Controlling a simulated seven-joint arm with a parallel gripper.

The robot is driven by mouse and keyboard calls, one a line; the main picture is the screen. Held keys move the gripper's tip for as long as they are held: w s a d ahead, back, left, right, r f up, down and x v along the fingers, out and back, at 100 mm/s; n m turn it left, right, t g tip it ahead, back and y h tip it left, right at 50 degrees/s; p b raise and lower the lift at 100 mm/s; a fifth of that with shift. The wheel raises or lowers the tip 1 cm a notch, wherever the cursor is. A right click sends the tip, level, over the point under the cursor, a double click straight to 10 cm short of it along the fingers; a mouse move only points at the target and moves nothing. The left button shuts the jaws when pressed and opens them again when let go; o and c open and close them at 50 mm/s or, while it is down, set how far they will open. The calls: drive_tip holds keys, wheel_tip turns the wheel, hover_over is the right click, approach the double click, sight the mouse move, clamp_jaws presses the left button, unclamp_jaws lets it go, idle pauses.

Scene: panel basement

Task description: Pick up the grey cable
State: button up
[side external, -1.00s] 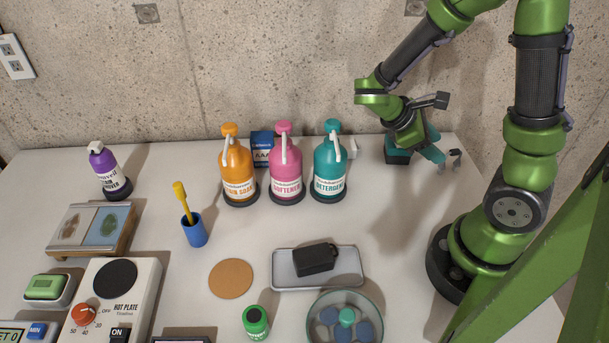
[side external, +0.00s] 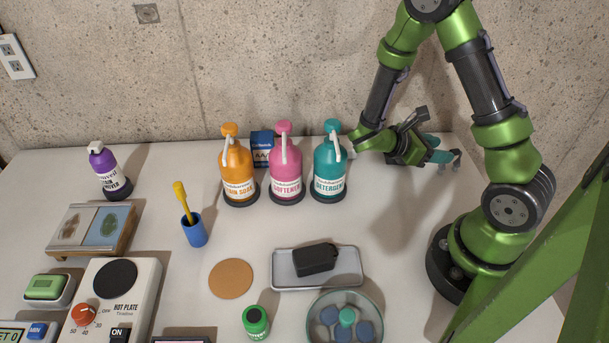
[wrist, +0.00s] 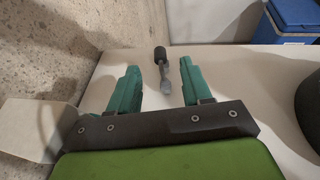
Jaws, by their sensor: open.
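A small grey piece with a dark end, which looks like the grey cable (wrist: 166,80), lies on the white table in the wrist view, between and a little beyond my two teal fingers. In the side view a small grey and dark bit (side external: 456,167) shows at the table's back right corner, beside my fingertips, partly hidden by them. My gripper (wrist: 160,68) is open and empty. In the side view my gripper (side external: 450,157) reaches low over the back right of the table, pointing right. I cannot tell whether the fingers touch the cable.
The concrete wall (side external: 300,60) runs close behind. A teal detergent bottle (side external: 330,165), a pink softener bottle (side external: 286,170) and an orange soap bottle (side external: 237,170) stand left of my gripper. A tray (side external: 345,278) holds a black block.

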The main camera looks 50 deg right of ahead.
sight(456, 149)
drive_tip(key=x, duration=0.6)
drive_tip(key=shift+s+d, duration=0.1)
drive_tip(key=shift+s, duration=0.05)
drive_tip(key=shift+c, duration=0.2)
clamp_jaws()
